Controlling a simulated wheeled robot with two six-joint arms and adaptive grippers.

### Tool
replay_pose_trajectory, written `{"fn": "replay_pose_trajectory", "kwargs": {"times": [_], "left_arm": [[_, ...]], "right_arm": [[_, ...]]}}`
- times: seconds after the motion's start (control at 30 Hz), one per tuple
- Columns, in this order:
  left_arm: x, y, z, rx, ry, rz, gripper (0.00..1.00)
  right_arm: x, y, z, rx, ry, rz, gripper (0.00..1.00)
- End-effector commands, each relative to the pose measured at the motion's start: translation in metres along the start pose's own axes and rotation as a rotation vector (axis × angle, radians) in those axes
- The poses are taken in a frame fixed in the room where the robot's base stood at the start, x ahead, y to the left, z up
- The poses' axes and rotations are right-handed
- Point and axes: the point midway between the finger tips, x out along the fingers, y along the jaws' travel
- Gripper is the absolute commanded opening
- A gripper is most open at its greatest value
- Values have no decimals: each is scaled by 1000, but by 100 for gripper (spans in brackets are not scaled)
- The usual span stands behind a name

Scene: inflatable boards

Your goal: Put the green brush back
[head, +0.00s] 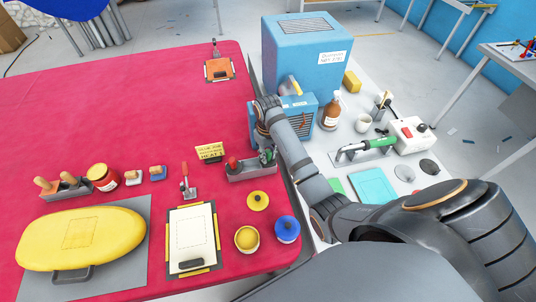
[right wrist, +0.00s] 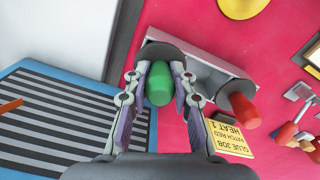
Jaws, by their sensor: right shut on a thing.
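The green brush (right wrist: 158,84) has a green handle and a dark round collar. My right gripper (right wrist: 160,72) is shut on its handle in the right wrist view. In the head view the green brush (head: 269,155) is at the right end of the grey brush holder (head: 251,173), partly hidden by my right gripper (head: 266,148). The holder also shows in the right wrist view (right wrist: 205,75), with the brush over or in one end. I cannot tell whether it is fully seated. A red brush (head: 232,162) stands at the holder's other end. My left gripper is not in view.
A yellow note (head: 210,153) stands left of the holder. A blue cabinet (head: 303,55) and a small blue striped unit (head: 299,118) stand behind it. Yellow (head: 258,201) and blue (head: 287,229) round pots are in front. A clipboard (head: 192,235) lies at front left.

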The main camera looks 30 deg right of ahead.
Motion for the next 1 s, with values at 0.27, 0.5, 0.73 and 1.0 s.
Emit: {"fn": "replay_pose_trajectory", "kwargs": {"times": [0.27, 0.5, 0.73, 1.0], "left_arm": [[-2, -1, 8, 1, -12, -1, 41], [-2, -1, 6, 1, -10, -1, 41], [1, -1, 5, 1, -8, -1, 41], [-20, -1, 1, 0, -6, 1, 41]], "right_arm": [[7, 0, 0, 0, -1, 0, 32], [7, 0, 0, 0, -1, 0, 48], [2, 0, 0, 0, 1, 1, 48], [-70, 0, -1, 0, 4, 1, 48]]}}
